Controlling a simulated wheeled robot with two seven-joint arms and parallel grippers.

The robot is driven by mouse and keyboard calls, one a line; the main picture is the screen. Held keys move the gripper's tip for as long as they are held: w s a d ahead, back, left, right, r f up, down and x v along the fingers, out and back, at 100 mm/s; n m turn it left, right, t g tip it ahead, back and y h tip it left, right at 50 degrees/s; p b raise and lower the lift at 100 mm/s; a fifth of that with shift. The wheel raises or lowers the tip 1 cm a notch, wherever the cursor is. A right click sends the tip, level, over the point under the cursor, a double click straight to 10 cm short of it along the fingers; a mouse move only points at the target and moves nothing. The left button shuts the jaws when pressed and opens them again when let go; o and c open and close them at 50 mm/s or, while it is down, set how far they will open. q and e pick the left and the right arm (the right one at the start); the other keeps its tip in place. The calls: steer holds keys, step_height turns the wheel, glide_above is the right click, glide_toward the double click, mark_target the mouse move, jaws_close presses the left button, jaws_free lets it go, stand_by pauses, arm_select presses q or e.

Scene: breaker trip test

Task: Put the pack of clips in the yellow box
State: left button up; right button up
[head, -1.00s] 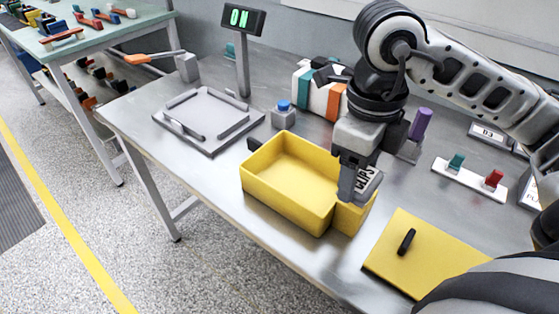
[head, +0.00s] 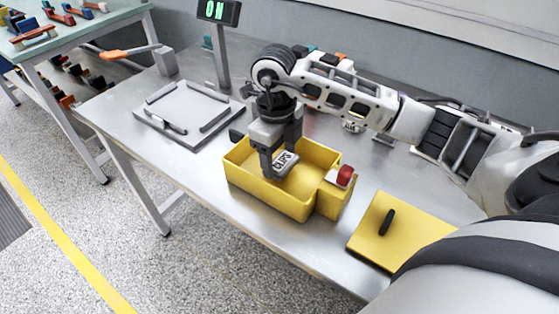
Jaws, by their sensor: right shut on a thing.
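The yellow box (head: 311,201) stands open on the metal table, with a red button (head: 345,176) on the small yellow housing at its right end. My right gripper (head: 279,166) points down over the box opening. It is shut on the pack of clips (head: 285,160), a grey pack lettered "CLIPS". The pack is at about rim height or within the opening; its exact height is hard to tell. The gripper hides part of the box's inside. My left gripper is not in view.
A yellow lid (head: 405,229) with a black handle lies right of the box. A grey tray fixture (head: 188,112) and a display reading "ON" (head: 218,11) stand to the left. An orange-handled lever (head: 127,53) is at the far left edge. My right arm covers the back of the table.

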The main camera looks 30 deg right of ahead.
mark_target(277, 159)
steer(key=shift+f, duration=1.15)
steer(key=shift+f, duration=0.25)
steer(key=o, duration=1)
steer(key=shift+r, duration=0.1)
step_height(277, 159, up, 12)
steer(key=shift+w+r, duration=0.15)
steer(key=shift+w, duration=0.05)
steer(key=shift+a, duration=0.1)
